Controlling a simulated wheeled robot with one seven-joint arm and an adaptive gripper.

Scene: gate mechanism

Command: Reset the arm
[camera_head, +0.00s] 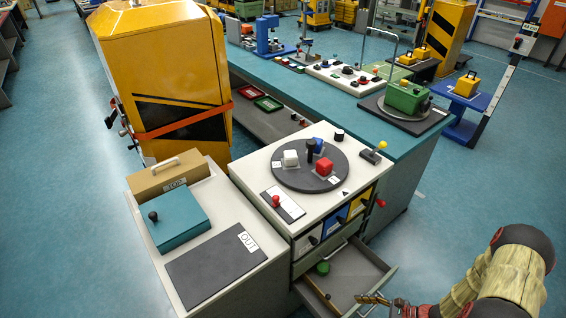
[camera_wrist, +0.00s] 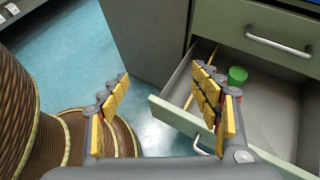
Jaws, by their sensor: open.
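My gripper (camera_head: 375,298) is at the lower right of the head view, by the front edge of the pulled-out drawer (camera_head: 362,264). In the wrist view my gripper (camera_wrist: 162,82) has its two yellow-padded fingers spread wide, with nothing between them. The grey drawer (camera_wrist: 268,112) there lies beyond and to the right of the fingers, and the right finger covers part of its front. I cannot tell whether the gripper touches the drawer. My arm (camera_head: 505,270) reaches in from the lower right corner.
A green cup-like piece (camera_head: 323,268) and a thin wooden strip lie in the drawer. Above it, the cabinet top holds a dark turntable (camera_head: 300,180) with white, blue and red blocks. A white bench (camera_head: 205,215) adjoins on the left. Blue floor is open at right.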

